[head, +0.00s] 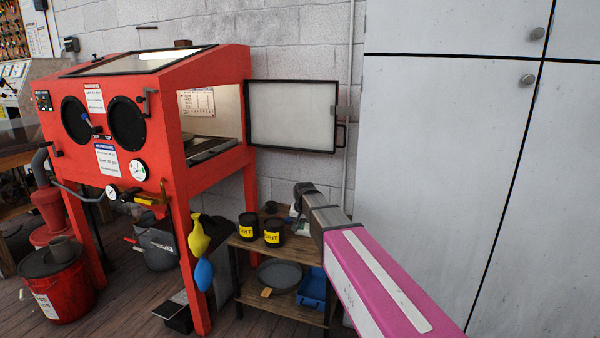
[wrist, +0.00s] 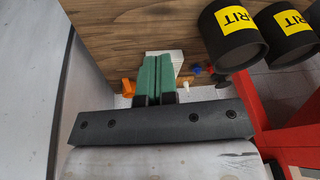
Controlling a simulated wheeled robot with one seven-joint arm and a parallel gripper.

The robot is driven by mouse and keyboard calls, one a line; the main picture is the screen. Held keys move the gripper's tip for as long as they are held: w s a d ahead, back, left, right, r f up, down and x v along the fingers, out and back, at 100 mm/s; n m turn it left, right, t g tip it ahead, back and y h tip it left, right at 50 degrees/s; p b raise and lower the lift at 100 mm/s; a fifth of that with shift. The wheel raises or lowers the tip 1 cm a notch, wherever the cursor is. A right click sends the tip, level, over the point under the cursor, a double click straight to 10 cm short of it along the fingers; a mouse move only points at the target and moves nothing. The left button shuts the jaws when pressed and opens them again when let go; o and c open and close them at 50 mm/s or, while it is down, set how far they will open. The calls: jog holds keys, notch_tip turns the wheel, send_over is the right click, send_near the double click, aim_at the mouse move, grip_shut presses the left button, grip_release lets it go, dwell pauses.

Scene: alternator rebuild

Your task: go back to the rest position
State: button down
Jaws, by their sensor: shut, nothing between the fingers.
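My gripper (wrist: 157,62) shows in the wrist view with its two green fingers pressed together and nothing between them. It is over the wooden top (wrist: 115,35) of a small shelf unit, close to its edge. In the head view my magenta arm reaches from the lower right to the shelf unit (head: 238,244); the fingers cannot be made out there. A white block-like thing (wrist: 179,60) lies partly hidden behind the fingers. I cannot tell whether the fingers touch it.
Two black grit jars (head: 248,226) (head: 274,233) stand on the shelf top, left of my arm. A red blasting cabinet (head: 215,110) with its side door (head: 292,116) open stands left. Grey cabinet doors (head: 445,150) are close on the right. A blue bin (head: 312,288) sits on the lower shelf.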

jog(key=s+d+f+g, duration=0.1)
jog(key=s+d+f, duration=0.3)
jog(key=s+d, duration=0.2)
jog(key=s+d+f+g, duration=0.1)
jog(key=s+d+f, duration=0.3)
jog(key=s, duration=0.7)
jog(key=s+d+f+n+g, duration=0.1)
jog(key=s+d+f, duration=0.3)
jog(key=s+d, duration=0.4)
jog(key=shift+s+d+f+h, duration=0.25)
jog(key=shift+s+h, duration=0.15)
jog(key=shift+s, duration=0.2)
